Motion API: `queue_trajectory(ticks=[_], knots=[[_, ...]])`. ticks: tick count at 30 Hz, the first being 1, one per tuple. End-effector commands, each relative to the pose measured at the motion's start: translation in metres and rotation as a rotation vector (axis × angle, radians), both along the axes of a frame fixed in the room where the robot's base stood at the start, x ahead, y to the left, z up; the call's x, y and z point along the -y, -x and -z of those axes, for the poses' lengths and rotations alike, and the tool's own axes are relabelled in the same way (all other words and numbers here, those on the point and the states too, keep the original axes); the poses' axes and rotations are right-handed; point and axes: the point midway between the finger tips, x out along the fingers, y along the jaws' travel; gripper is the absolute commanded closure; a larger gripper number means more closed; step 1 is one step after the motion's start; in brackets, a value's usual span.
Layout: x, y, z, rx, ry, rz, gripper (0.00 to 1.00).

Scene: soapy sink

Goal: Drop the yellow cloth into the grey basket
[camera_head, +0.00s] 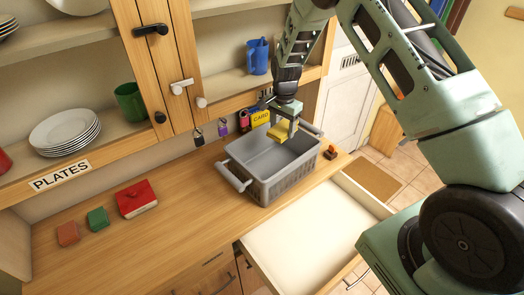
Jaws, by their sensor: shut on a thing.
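The grey basket (237,148) stands on the wooden counter, with a handle at its left end and another at its far right end. My gripper (284,128) points down over the basket's opening, nearer its far right part. It is shut on the yellow cloth (279,133), a small yellow piece seen just below and left of the fingers. The cloth looks to be above the basket floor; its exact height is hard to tell. The basket's visible inside is bare grey.
An open, empty drawer (310,235) juts out below the counter in front of the basket. A red box (136,198), a green block (98,218) and a brownish block (68,233) lie on the counter's left. Padlocks and a yellow card (261,118) hang behind the basket.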

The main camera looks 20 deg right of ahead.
Motion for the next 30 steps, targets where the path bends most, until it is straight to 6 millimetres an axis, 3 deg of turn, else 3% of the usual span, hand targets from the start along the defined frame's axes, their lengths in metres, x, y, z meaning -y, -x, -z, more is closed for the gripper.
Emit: queue_trajectory(ticks=[8, 21, 30], knots=[[-0.004, -0.002, 0.007, -0.001, 0.0, -0.016, 0.62], [-0.003, -0.003, 0.053, 0.0, 0.0, -0.014, 0.62], [-0.003, -0.003, 0.057, 0.001, 0.0, -0.014, 0.62]])
